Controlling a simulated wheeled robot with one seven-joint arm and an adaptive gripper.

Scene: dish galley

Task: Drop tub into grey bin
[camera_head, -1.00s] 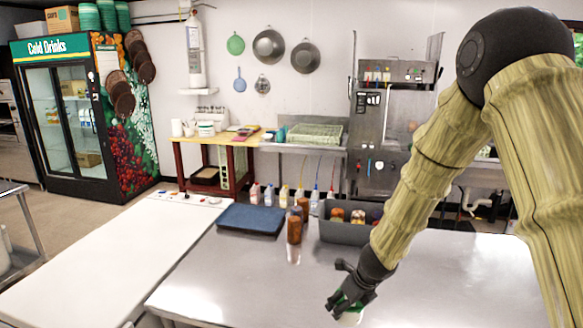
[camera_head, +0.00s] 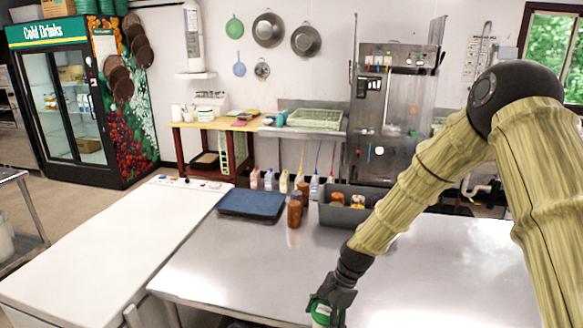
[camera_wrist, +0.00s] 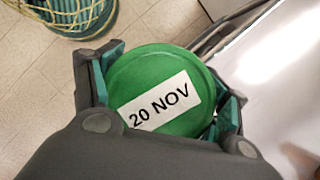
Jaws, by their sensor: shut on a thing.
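The tub (camera_head: 320,313) has a green lid and a pale side. My gripper (camera_head: 330,300) is shut around it at the near edge of the steel table. In the wrist view the round green lid (camera_wrist: 160,75) carries a white label reading "20 NOV", and the fingers press on both sides of it. Floor tiles show beyond the tub there. The grey bin (camera_head: 338,216) stands farther back on the table, partly behind my arm, with several orange-brown and dark-topped containers in it. The tub is apart from the bin.
A dark blue tray (camera_head: 251,203) and brown bottles (camera_head: 294,214) stand left of the bin, with several squeeze bottles behind. A white counter (camera_head: 110,240) adjoins on the left. The steel table's middle (camera_head: 250,260) is clear. A teal and yellow basket (camera_wrist: 75,12) is on the floor.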

